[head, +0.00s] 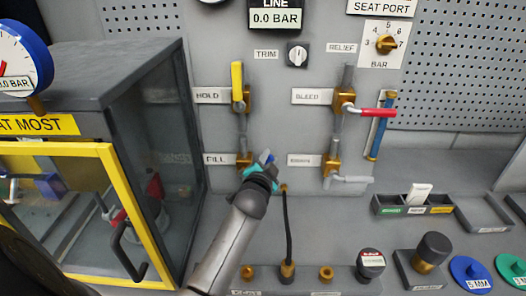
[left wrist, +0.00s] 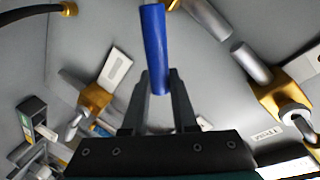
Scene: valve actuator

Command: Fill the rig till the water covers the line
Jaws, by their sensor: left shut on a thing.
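The fill valve (head: 243,160) is a brass valve on the grey panel, beside its FILL label (head: 218,159). My left gripper (head: 266,170) is at this valve and partly hides it. In the left wrist view, the fingers (left wrist: 160,88) are closed around the end of its blue handle (left wrist: 153,35). The handle's blue tip also shows in the head view (head: 270,158). A slim upright tube with blue in it (head: 380,125) is on the panel at right. I cannot make out a line or the exact water level on it. My right gripper is not in view.
Above is the hold valve with a yellow handle (head: 237,82). To the right are the bleed valve with a red handle (head: 376,112) and a lower valve with a grey handle (head: 352,179). A yellow-framed cabinet (head: 108,200) stands left. A black hose (head: 288,225) rises below.

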